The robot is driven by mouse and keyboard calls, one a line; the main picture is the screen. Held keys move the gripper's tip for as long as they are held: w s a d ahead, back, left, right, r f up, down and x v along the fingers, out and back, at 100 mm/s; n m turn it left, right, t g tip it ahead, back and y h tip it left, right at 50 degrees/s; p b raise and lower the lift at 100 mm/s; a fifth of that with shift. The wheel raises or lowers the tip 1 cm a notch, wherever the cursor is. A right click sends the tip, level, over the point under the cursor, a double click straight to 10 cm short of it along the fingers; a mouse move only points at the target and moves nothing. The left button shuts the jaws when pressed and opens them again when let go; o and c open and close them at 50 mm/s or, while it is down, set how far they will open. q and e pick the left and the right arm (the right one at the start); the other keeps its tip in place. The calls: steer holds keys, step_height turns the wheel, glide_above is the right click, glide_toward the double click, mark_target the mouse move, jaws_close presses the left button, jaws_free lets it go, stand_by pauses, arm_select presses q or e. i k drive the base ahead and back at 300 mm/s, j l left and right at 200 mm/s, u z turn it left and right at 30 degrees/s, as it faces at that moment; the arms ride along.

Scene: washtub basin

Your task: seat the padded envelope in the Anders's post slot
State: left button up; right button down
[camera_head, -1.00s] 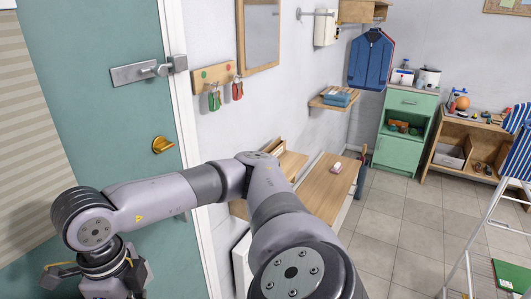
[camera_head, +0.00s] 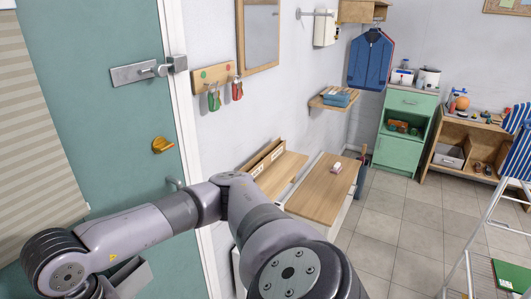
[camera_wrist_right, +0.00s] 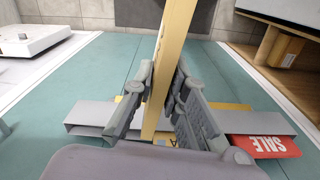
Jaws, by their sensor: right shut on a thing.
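In the right wrist view my right gripper (camera_wrist_right: 163,78) is shut on the padded envelope (camera_wrist_right: 166,62), a yellow-tan band seen nearly edge-on between the fingers. Behind the fingers a grey post holder (camera_wrist_right: 92,118) lies across the teal door. A yellow patch with a letter A (camera_wrist_right: 172,139) shows between the fingers; the rest of its lettering is hidden, so I cannot tell whether it marks Anders's slot. I cannot tell whether the envelope is inside a slot. In the head view part of a grey holder (camera_head: 133,277) shows at lower left, beside my right arm. My left gripper is out of view.
A red SALE flyer (camera_wrist_right: 263,146) sticks out of the holder's right part. The teal door (camera_head: 95,120) carries a latch (camera_head: 140,73) and a brass knob (camera_head: 163,145). Key hooks (camera_head: 213,78) and a wooden bench (camera_head: 322,188) line the wall. Tiled floor (camera_head: 395,230) is open.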

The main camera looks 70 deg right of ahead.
mark_target(274, 158)
steer(key=z, duration=2.35)
